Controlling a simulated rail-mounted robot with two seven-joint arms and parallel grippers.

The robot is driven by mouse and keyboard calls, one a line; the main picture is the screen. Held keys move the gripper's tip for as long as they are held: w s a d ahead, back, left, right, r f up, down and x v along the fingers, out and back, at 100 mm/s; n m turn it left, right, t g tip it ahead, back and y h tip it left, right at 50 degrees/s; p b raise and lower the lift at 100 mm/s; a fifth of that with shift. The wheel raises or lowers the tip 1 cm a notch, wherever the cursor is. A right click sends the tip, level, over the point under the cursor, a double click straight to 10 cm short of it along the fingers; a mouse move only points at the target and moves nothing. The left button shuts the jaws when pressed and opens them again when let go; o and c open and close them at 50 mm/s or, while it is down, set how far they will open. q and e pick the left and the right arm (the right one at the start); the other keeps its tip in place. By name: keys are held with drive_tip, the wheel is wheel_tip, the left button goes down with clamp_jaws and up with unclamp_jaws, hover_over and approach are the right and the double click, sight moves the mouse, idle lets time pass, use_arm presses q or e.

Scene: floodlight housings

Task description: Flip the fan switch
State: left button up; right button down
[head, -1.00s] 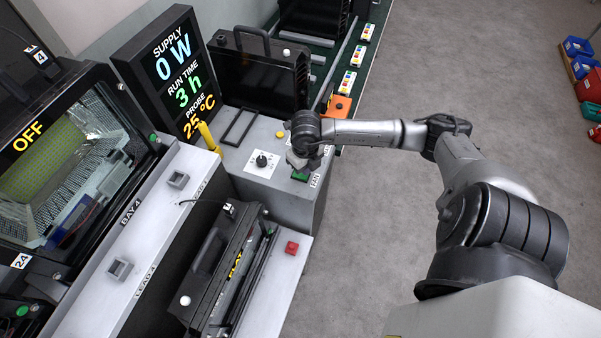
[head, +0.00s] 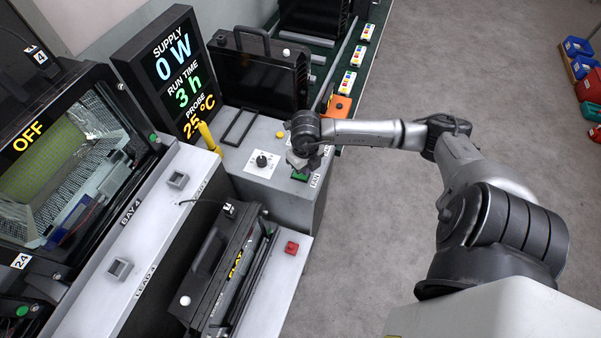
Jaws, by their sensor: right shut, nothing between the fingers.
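The fan switch (head: 299,176) is a small green piece on the grey bench top, beside a white label reading FAN (head: 315,181). My right gripper (head: 298,163) is shut and empty, pointing down at the switch. It hides part of the switch, and I cannot tell whether the fingers touch it. My left gripper is not in view.
A black dial (head: 261,161) on a white plate sits left of the switch. A display (head: 172,75) reads supply 0 W, run time 3 h, probe 25 °C. A yellow probe handle (head: 208,137), a red button (head: 292,248) and an orange box (head: 340,106) are nearby.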

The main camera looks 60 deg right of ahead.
drive_tip(key=shift+f, duration=0.25)
idle(0.6)
drive_tip(key=shift+f+b, duration=0.55)
drive_tip(key=shift+b, duration=0.05)
drive_tip(key=shift+f+b, duration=0.3)
drive_tip(key=shift+f, duration=0.1)
idle(0.3)
drive_tip(key=shift+r, duration=0.1)
drive_tip(key=shift+r+p, duration=1.45)
drive_tip(key=shift+r, duration=0.35)
drive_tip(key=shift+r+p, duration=1.15)
drive_tip(key=shift+r, duration=0.45)
